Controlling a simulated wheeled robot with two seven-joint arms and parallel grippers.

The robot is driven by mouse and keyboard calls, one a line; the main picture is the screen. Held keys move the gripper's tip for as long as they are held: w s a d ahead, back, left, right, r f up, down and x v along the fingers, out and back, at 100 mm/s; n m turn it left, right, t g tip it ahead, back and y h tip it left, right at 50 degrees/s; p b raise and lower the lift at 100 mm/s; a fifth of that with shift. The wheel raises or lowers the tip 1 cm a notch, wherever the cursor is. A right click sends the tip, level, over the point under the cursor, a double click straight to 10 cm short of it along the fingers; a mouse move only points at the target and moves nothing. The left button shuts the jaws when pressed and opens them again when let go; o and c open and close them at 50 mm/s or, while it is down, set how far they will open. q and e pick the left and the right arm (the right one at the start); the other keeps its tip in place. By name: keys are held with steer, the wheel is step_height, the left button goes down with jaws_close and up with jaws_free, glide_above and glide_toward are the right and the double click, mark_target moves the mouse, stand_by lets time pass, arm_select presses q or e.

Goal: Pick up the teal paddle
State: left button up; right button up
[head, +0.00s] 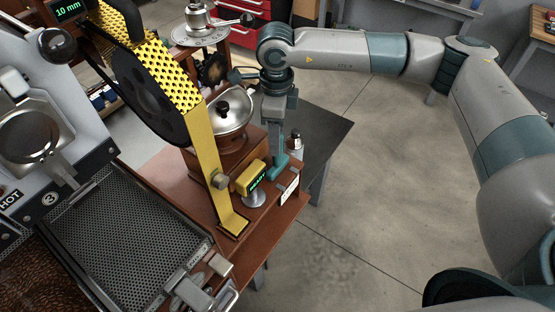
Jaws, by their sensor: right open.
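A small teal piece (281,169), which looks like the teal paddle, shows at the right end of the wooden stand, just behind the yellow READY box. Only part of it shows, and its full shape is hard to make out. My right gripper (278,150) points down right over it, with its fingers open. The fingers reach down to the teal piece in the picture; whether they touch it or stand around it I cannot tell. My left gripper is not in view.
A yellow READY box (251,177) and a yellow upright (206,165) stand close left of the gripper. A silver domed lid (232,112) is behind. A bottle (296,143) stands near on the right. A perforated tray (125,240) lies front left. Open floor (390,190) is at right.

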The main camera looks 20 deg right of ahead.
stand_by(0.3)
steer(key=shift+f+p, duration=0.8)
steer(key=shift+p, duration=0.1)
step_height(320, 180, down, 3)
steer(key=shift+d+r+p, duration=0.1)
steer(key=shift+p, duration=0.65)
steer(key=shift+f, duration=0.45)
jaws_close()
steer(key=shift+r, duration=0.15)
